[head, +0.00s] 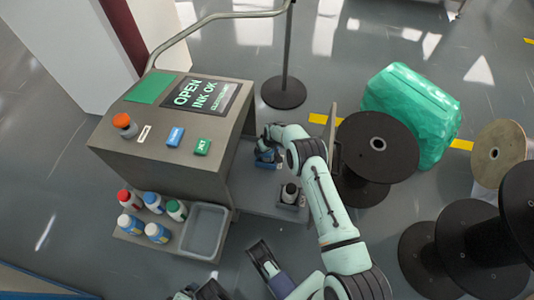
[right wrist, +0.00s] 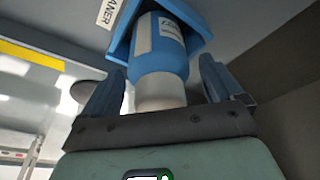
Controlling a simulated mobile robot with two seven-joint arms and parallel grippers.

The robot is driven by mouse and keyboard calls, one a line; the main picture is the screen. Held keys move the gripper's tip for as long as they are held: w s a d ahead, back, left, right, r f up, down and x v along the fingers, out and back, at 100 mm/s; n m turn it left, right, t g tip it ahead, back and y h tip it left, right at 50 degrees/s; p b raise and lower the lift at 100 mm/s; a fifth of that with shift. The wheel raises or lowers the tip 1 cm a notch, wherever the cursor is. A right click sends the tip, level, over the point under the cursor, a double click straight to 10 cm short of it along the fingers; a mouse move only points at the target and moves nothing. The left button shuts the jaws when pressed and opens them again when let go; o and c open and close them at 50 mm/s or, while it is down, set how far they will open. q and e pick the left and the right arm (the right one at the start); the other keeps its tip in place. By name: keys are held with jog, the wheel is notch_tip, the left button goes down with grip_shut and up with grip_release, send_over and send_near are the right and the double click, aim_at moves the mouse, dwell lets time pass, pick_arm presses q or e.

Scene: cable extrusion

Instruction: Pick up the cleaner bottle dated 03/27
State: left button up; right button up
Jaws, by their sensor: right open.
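A blue cleaner bottle (right wrist: 160,50) with a white neck or cap sits in a blue square holder (right wrist: 201,43) in the right wrist view. Its white label carries small print whose full date I cannot read. My right gripper (right wrist: 160,88) is open, with one finger on each side of the bottle's white end and gaps to both. In the head view the right gripper (head: 266,151) is at the blue holder beside the machine, and the arm hides part of it. A dark gripper part at the bottom edge appears to be my left gripper (head: 265,262); its jaw state is unclear.
A grey machine (head: 160,140) with an "OPEN INK OK" screen stands left. Several bottles (head: 152,203) with coloured caps stand beside an empty grey bin (head: 205,232). Another bottle (head: 290,190) sits in a dark holder. Black reels (head: 378,145) stand to the right.

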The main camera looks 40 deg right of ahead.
jog(key=shift+r, duration=0.1)
jog(key=c, duration=1.2)
